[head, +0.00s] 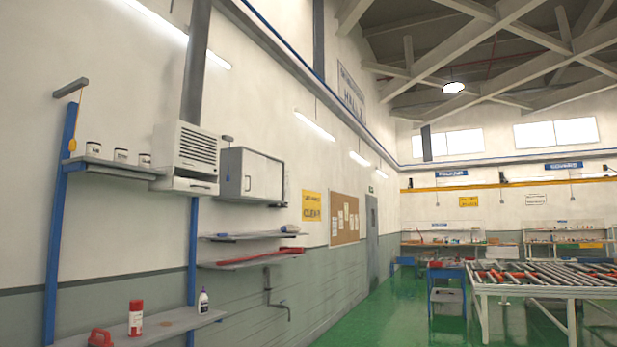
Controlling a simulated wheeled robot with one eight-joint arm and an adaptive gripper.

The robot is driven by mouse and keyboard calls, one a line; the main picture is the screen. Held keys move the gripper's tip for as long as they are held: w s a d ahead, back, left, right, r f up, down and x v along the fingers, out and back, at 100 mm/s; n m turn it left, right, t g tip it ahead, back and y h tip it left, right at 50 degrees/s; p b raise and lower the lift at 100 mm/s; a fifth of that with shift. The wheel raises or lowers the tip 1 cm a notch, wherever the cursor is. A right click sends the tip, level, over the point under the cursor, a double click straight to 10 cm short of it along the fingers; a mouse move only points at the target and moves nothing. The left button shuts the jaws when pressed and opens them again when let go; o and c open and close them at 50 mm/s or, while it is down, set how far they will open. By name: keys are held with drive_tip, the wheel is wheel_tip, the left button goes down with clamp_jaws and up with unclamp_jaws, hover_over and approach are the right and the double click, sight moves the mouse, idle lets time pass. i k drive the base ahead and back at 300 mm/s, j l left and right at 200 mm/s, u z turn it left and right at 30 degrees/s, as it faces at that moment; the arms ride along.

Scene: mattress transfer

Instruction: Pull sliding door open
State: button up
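No sliding door can be made out for certain. A grey wall cabinet (250,175) with closed door panels hangs on the left wall, above two shelves. A tall grey door (372,236) stands closed in the same wall farther down the hall, past the notice board. It is too small to tell whether either one slides. My gripper is not in view.
A lower bench (165,328) at the left holds a red-and-white bottle (135,318) and a white bottle (203,302). A roller conveyor table (545,280) stands at the right. A blue cart (447,290) is beside it. Green floor (385,315) is clear between wall and cart.

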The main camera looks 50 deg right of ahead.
sight(253, 165)
drive_tip(key=z, duration=1.2)
drive_tip(key=i+z, duration=0.15)
drive_tip(key=i, duration=2.35)
